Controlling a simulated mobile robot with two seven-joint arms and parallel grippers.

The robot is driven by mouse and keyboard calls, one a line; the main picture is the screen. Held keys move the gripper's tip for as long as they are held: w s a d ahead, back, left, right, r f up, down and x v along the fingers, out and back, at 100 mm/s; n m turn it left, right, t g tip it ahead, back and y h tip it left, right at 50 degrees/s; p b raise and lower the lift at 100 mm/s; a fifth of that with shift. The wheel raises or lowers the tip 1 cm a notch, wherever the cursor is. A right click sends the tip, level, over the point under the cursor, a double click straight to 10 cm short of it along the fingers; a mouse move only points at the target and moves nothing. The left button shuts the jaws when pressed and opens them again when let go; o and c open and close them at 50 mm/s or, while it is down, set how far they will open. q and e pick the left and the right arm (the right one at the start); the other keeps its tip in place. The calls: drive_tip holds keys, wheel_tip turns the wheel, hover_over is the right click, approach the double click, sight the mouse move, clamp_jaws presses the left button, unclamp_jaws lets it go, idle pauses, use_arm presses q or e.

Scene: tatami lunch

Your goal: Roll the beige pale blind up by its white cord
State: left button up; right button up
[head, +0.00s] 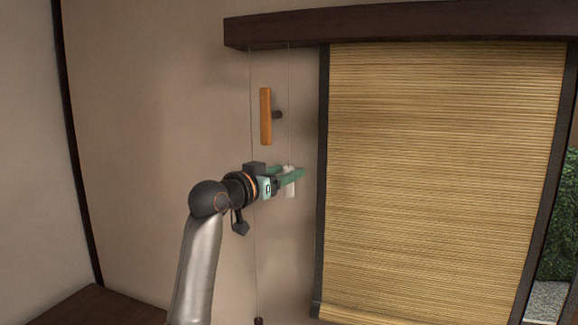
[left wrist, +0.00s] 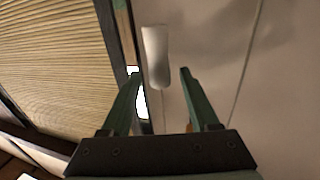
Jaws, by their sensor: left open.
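The beige blind (head: 440,180) hangs down over the window, its lower part reaching the bottom of the head view. A thin pale cord (head: 289,100) hangs from the dark headrail, with a white pull (head: 291,188) at its lower end. My left gripper (head: 291,174) is open at the pull. In the left wrist view the white pull (left wrist: 156,57) shows between and ahead of the open green fingers, nearer the left one; I cannot tell if they touch. The blind (left wrist: 60,45) also shows there. My right gripper is not in view.
A wooden cleat (head: 266,116) is fixed to the wall above my left gripper. A second thin cord (head: 251,110) hangs left of the first, passing behind my gripper to a dark weight (head: 258,321). The dark headrail (head: 400,24) runs above. The wall at left is bare.

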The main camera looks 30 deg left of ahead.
use_arm(q)
drive_tip(key=shift+w, duration=0.9)
clamp_jaws()
idle(0.9)
